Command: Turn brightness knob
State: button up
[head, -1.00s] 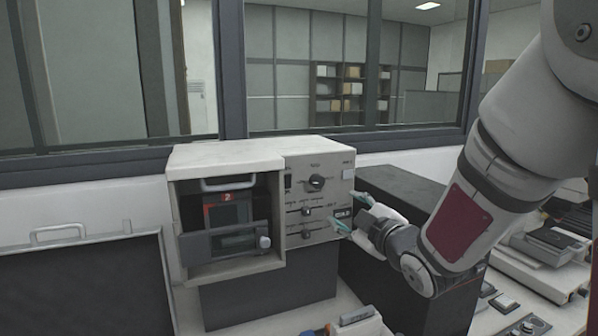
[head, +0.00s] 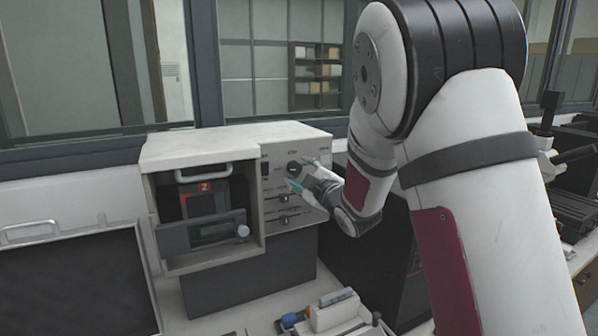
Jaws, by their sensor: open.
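The mounting press (head: 235,140) is a beige box on a dark base, with a control panel (head: 272,207) on its right side. A round dark knob (head: 293,168) sits high on the panel, and smaller slider-like controls (head: 284,198) sit lower. The printed labels are too small to read, so I cannot tell which control is for brightness. My gripper (head: 298,177) is open in front of the panel, close to the round knob. Its fingertips are near the knob, but I cannot tell whether they touch it. My gripper and wrist hide the panel's right part.
The press's open bay (head: 205,215) holds a dark unit with a red label. A dark panel with a handle (head: 70,285) stands at the left. A dark cabinet (head: 350,255) is right of the press. Small items (head: 330,312) lie on the bench in front. Windows are behind.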

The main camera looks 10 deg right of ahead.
jog(key=shift+w+a, duration=0.2)
jog(key=shift+w, duration=0.7)
jog(key=c, duration=1.1)
jog(key=shift+c, duration=0.2)
